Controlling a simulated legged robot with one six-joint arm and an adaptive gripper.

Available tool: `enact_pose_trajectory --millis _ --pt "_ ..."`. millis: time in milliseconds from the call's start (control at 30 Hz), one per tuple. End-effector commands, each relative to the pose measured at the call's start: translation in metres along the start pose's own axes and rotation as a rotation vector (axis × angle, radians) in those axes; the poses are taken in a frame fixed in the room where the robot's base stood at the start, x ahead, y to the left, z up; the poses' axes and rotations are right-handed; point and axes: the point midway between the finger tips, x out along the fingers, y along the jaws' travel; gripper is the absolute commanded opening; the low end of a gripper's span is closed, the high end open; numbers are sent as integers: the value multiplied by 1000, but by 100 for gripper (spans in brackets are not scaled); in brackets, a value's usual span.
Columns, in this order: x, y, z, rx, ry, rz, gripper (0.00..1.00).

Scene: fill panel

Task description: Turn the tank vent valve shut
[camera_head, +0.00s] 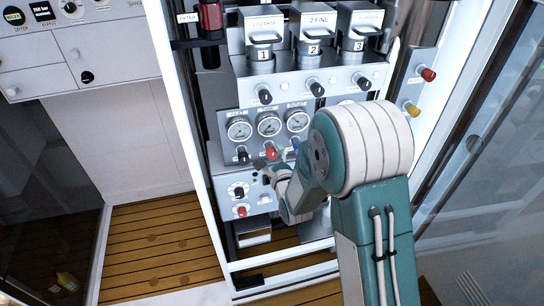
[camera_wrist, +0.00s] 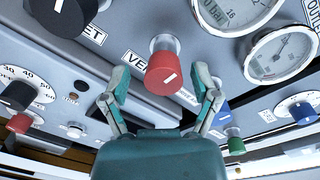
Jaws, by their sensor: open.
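The vent valve is a red knob (camera_wrist: 164,72) with a white mark on its face, beside a label starting "VE" in the wrist view. It also shows in the head view as a red knob (camera_head: 271,153) below the middle gauge. My gripper (camera_wrist: 160,88) is open, with one finger on each side of the red knob. The fingers look apart from the knob, though I cannot tell the exact gap. In the head view my gripper (camera_head: 264,168) is small and partly hidden by my arm, just below the gauge row.
A black knob (camera_wrist: 62,14) is left of the red knob; a blue knob (camera_wrist: 222,115) and a green knob (camera_wrist: 236,143) are at lower right. Pressure gauges (camera_head: 269,124) sit above. A lower box (camera_head: 244,193) carries more knobs, including a red one (camera_head: 241,211).

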Motion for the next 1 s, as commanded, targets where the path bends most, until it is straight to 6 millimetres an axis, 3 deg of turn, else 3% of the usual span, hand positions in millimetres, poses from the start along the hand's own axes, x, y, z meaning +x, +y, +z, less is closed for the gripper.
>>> enact_pose_trajectory --millis 500,1000 --pt "-68 2 -1 -1 3 2 78" --pt "-74 2 -2 -1 3 2 78"
